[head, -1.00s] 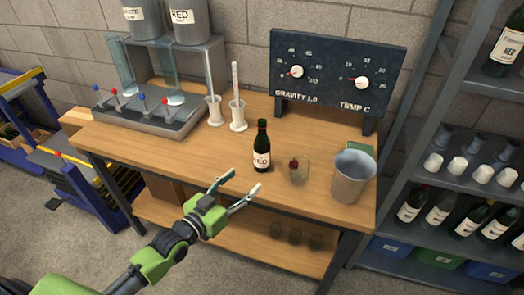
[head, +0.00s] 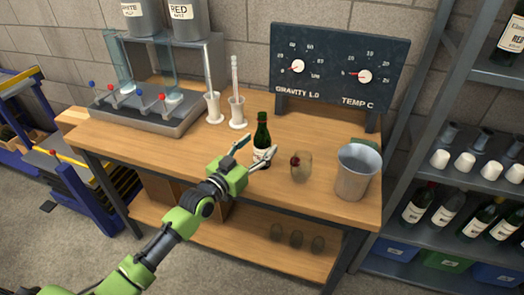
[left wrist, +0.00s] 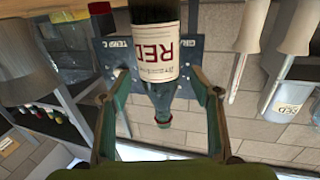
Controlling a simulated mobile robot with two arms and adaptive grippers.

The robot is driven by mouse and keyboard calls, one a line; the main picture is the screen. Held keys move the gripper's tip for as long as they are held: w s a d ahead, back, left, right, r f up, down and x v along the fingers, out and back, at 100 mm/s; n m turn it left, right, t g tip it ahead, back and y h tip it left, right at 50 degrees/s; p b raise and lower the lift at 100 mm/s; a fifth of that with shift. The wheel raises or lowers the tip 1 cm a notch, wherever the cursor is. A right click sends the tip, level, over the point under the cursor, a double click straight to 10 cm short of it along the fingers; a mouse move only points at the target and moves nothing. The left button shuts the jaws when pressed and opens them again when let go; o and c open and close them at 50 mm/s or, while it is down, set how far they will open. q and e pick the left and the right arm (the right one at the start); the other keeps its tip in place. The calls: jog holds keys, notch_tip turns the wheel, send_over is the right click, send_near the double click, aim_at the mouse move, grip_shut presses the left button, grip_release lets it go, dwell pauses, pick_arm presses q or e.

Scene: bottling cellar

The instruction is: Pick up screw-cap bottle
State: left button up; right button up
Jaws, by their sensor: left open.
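A dark green bottle (head: 262,128) with a pale RED label stands upright near the front of the wooden workbench (head: 215,160). Its dark red cap shows in the left wrist view, where the bottle (left wrist: 160,60) appears upside down. My left gripper (head: 258,148) is open in front of the bottle, with its fingertips near the two sides of the label. In the left wrist view the gripper's fingers (left wrist: 160,76) stand apart, one on each side of the bottle, with gaps showing. The gripper hides the lower part of the bottle in the head view. My right gripper is not in view.
A glass jar (head: 302,166) and a metal bucket (head: 357,172) stand to the right of the bottle. White-based cylinders (head: 236,112) and a filler stand (head: 150,112) are behind to the left. A gauge board (head: 338,70) stands behind. A bottle shelf (head: 450,205) is at right.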

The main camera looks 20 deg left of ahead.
pick_arm(q)
jog(key=x, duration=0.2)
jog(key=shift+w+d+f+b, duration=0.1)
jog(key=shift+w+f+b, duration=0.05)
jog(key=shift+w+b, duration=0.25)
jog(key=shift+s, duration=0.1)
jog(key=c, duration=1.6)
jog(key=shift+o, duration=0.2)
jog(key=shift+r, duration=0.2)
jog(key=shift+r, duration=0.2)
